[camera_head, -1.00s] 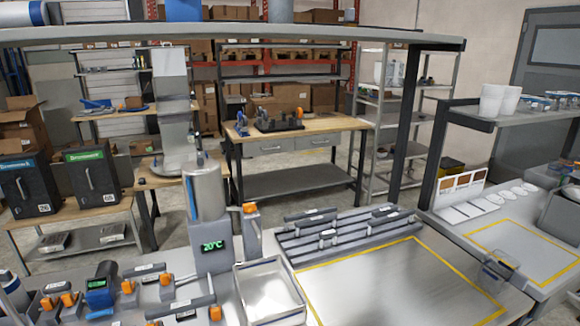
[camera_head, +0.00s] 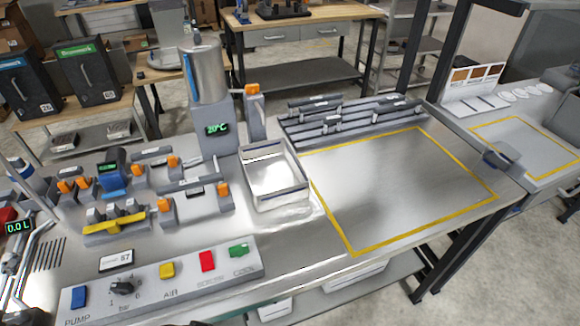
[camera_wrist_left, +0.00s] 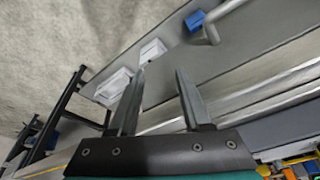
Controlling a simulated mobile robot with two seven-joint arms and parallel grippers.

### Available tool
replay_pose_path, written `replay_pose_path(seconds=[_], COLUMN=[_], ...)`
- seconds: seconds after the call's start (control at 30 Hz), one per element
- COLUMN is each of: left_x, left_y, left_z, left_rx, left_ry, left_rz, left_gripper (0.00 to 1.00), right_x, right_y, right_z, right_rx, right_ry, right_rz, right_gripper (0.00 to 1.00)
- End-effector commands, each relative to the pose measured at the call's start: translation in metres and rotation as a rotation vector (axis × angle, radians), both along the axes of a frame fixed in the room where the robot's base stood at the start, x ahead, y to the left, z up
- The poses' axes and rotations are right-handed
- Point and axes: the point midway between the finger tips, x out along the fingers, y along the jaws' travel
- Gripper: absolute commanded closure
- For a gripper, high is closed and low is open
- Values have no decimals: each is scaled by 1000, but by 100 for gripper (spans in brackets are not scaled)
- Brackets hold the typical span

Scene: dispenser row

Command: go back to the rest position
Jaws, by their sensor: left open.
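My left gripper (camera_wrist_left: 160,100) shows in the left wrist view. Its two dark fingers are apart, with nothing between them. Beyond the fingers are a long metal bench edge, a lower grey shelf (camera_wrist_left: 235,55) and the concrete floor. Neither gripper shows in the head view, so I cannot tell where the right one is. In the head view the steel workbench (camera_head: 320,225) lies in front of me, with a yellow-outlined area on its right half.
A control panel (camera_head: 160,285) with coloured buttons lies at the bench's near left. A white bin (camera_head: 277,180), a steel cylinder (camera_head: 203,75) on a 20°C unit (camera_head: 217,128) and several orange-topped fixtures stand behind it. The yellow-outlined area is clear.

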Motion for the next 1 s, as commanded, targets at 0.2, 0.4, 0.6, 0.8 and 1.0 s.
replay_pose_path(seconds=[0.2, 0.4, 0.6, 0.8, 1.0], left_x=[-11, -35, -73, -120, -163], left_y=[0, 4, 9, 17, 26], left_z=[-97, -180, -253, -313, -349], left_rx=[4, 7, 10, 15, 21], left_ry=[40, 74, 106, 140, 165], left_rz=[-5, -12, -19, -27, -33], left_gripper=[51, 51, 51, 51, 51], right_x=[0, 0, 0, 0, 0], right_y=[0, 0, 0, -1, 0], right_z=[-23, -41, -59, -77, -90], right_rx=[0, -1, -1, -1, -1], right_ry=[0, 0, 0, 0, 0], right_rz=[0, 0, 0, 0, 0], right_gripper=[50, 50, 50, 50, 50])
